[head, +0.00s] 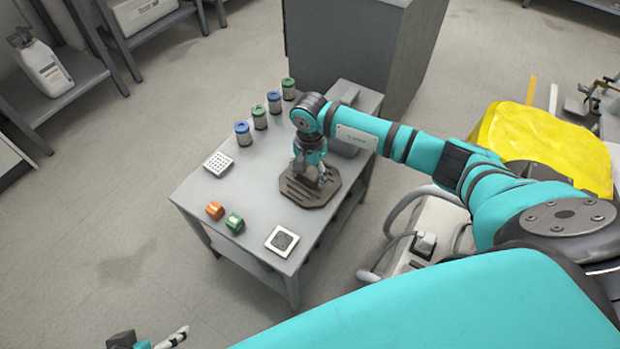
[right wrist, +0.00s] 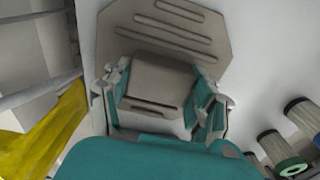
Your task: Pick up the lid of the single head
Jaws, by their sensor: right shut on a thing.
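My right gripper (head: 318,176) points down over the grey table, above a dark grey-brown slotted plate (head: 294,191). In the right wrist view its two fingers stand on either side of a boxy grey-brown piece (right wrist: 158,82), which looks like the lid of the single head, and are shut on it. The slotted plate (right wrist: 180,25) shows just beyond this piece; whether the two touch is not clear. My left gripper (head: 148,341) is only partly in view at the bottom left edge, away from the table, and its opening cannot be made out.
On the table (head: 190,190) a row of blue- and green-lidded jars (head: 260,118) stands at the back left. A white perforated block (head: 218,163), an orange piece (head: 214,210), a green piece (head: 234,222) and a white square tile (head: 282,241) lie nearer the edges. A yellow cover (head: 540,145) is at right.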

